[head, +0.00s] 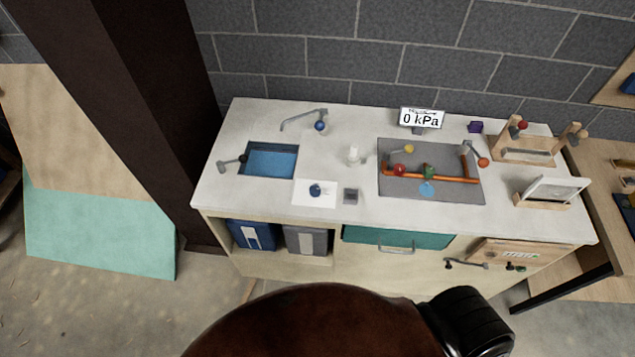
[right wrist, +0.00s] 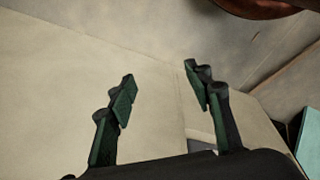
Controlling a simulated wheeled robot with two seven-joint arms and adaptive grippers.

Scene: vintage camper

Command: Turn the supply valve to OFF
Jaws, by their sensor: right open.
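A grey panel (head: 388,187) lies on the white counter and carries orange pipework (head: 445,179). On it are a grey lever with a yellow knob (head: 409,149), a red knob (head: 400,170), a green part (head: 430,172) and a lever with an orange knob (head: 483,162). I cannot tell which of these is the supply valve, and no OFF mark is readable. My right gripper (right wrist: 160,82) is open and empty in the right wrist view, in front of a pale surface, with none of the panel's parts in that view. My left gripper is not in view.
A gauge display (head: 421,118) reads 0 kPa behind the panel. The counter (head: 245,122) also holds a blue sink (head: 270,161), a faucet (head: 302,117), a wooden rack (head: 525,150) and a framed stand (head: 551,190). A dark post (head: 130,90) stands at the left.

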